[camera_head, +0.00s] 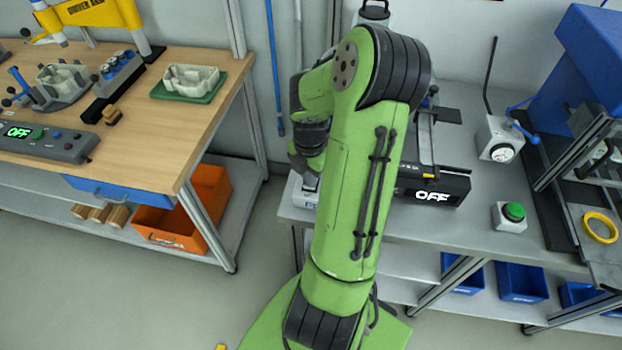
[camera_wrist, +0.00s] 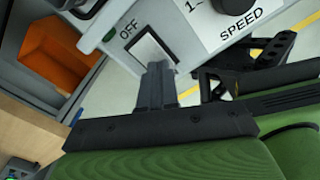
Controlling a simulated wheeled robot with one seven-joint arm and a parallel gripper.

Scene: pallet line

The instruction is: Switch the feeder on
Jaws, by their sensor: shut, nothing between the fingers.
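A grey panel (camera_wrist: 105,40) fills the top of the wrist view, with a rocker switch (camera_wrist: 150,47) beside the word OFF. A label reading SPEED and part of a black knob (camera_wrist: 236,4) are to its right. My gripper (camera_wrist: 156,70) is shut and empty, its fingertips at the lower edge of the switch in the picture. I cannot tell whether they touch it. In the head view, a display box (camera_head: 440,190) reads OFF, and a light housing (camera_head: 305,196) shows beside my arm. My arm hides the switch and fingertips there.
A green push button (camera_head: 513,212) and a grey box with a dial and lever (camera_head: 499,145) stand on the right of the grey bench (camera_head: 480,235). A wooden table (camera_head: 165,130) with fixtures is at left. An orange crate (camera_head: 180,215) sits below it.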

